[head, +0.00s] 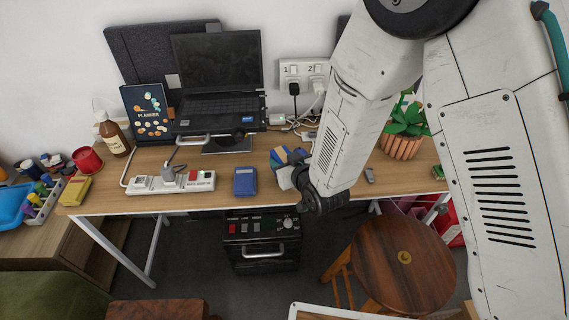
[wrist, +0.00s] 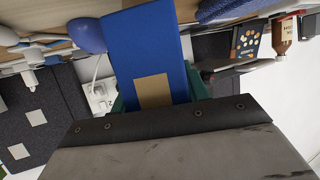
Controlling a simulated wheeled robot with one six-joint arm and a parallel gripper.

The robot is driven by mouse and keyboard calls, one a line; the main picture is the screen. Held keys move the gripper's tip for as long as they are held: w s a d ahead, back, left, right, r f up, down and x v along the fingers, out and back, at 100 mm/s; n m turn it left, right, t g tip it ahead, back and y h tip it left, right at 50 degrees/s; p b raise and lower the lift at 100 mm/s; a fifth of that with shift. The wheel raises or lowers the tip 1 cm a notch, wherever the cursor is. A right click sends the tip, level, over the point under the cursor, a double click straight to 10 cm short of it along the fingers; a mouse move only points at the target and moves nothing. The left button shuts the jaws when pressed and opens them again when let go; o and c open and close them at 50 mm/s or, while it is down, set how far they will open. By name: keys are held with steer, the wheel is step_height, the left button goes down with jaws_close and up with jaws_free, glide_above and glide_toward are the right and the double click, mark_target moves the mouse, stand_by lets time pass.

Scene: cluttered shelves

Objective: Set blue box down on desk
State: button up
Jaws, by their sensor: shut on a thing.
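The blue box (wrist: 150,50) with a tan square label fills the middle of the wrist view. My gripper (wrist: 158,98) is shut on it, with teal finger parts showing at its sides. In the head view, a blue and tan patch of the box (head: 279,157) shows at my gripper (head: 288,168), over the right-middle of the desk. The desk (head: 340,187) has a wooden top. My wrist hides part of the box, and I cannot tell whether the box touches the desk.
A blue case (head: 245,181) lies on the desk left of my gripper, beside a power strip (head: 170,183). A laptop (head: 220,85) stands behind. A potted plant (head: 403,135) stands right. A stool (head: 395,260) is in front. Bare desk shows right of my wrist.

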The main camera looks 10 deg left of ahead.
steer(key=shift+s+f, duration=0.1)
steer(key=shift+f, duration=1.15)
steer(key=shift+f, duration=0.15)
steer(key=o, duration=1)
